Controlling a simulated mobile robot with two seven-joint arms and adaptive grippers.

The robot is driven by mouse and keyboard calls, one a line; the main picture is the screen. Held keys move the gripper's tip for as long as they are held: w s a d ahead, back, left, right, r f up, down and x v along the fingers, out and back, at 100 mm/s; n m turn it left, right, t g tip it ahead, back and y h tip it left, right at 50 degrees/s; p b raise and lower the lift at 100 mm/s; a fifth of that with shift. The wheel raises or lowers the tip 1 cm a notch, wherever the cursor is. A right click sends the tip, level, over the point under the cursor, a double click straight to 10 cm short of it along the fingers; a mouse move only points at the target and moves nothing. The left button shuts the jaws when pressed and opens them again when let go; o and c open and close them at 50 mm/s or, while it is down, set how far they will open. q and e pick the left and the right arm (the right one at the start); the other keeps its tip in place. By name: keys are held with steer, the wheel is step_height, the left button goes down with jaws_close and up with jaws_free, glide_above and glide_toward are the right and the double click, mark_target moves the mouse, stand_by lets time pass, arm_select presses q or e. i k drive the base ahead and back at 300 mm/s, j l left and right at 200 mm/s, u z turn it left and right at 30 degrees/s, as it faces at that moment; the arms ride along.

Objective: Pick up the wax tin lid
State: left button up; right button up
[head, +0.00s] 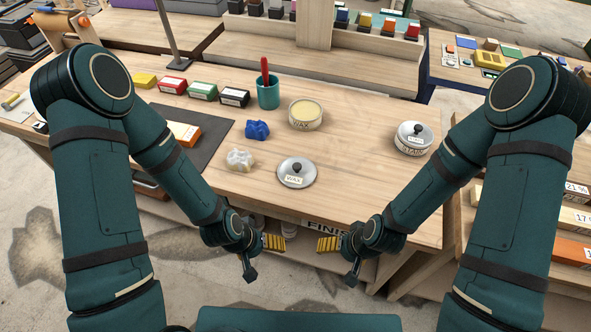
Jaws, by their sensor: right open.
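The wax tin lid (296,172) is a round grey metal disc with a dark knob and a small label. It lies flat on the wooden workbench (340,180) near the front edge. The open wax tin (305,114), marked WAX and filled with pale yellow wax, stands behind it. My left gripper (274,242) has yellow-ridged fingers and is in front of the bench edge, below and left of the lid; its opening is hard to make out. My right gripper (328,244) is open and empty, in front of the edge, below and right of the lid.
A second tin with its lid on (412,138) stands at the right. A blue cloth (257,130) and a whitish crumpled cloth (240,160) lie left of the lid. A teal cup (268,93) holds a red-handled tool. Bare wood surrounds the lid's right side.

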mark_target(296, 172)
steer(key=z, duration=0.85)
steer(key=k+j+z, duration=0.1)
steer(key=j+z, duration=0.25)
steer(key=k+j+z, duration=0.1)
steer(key=j+z, duration=0.25)
steer(key=j, duration=0.35)
steer(key=i, duration=0.25)
